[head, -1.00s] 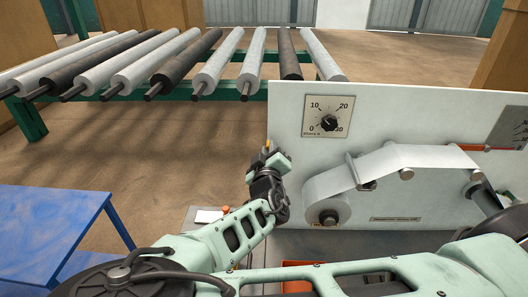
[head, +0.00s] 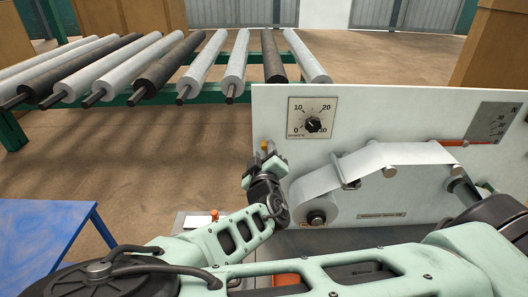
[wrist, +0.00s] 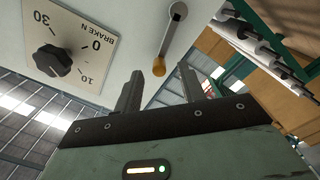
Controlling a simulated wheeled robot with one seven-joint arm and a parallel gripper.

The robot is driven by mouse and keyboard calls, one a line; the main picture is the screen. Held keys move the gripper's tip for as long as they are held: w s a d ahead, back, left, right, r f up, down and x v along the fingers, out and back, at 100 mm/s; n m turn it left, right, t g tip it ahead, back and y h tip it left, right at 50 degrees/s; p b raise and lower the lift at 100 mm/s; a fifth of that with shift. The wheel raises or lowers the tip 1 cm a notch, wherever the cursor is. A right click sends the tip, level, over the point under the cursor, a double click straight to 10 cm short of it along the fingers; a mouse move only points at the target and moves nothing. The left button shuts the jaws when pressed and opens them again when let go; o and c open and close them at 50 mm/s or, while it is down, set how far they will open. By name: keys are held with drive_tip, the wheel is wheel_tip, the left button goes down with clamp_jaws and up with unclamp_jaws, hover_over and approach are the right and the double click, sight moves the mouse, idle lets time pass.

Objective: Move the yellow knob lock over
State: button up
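The yellow knob lock (wrist: 159,69) is the yellow tip of a short metal lever on the white panel. In the wrist view the lever slants down from its pivot near the top edge. In the head view the yellow tip (head: 264,147) shows small at the panel's left edge. My gripper (wrist: 160,88) is open, its two dark fingers on either side of the yellow tip's line in the wrist view. The tip appears just beyond the gap; I see no contact. In the head view my gripper (head: 268,162) is just below the tip, its fingers hard to make out.
The brake dial (head: 312,118) is on the panel (head: 400,105), right of the lever. Below it is a white roll (head: 317,198) with a web over rollers. A blue table (head: 45,235) stands at left; a roller rack (head: 190,75) stands behind. Open floor lies between.

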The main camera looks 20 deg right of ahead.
drive_tip(key=v, duration=0.4)
drive_tip(key=shift+s+b, duration=0.25)
drive_tip(key=shift+b, duration=0.05)
drive_tip(key=shift+a, duration=0.1)
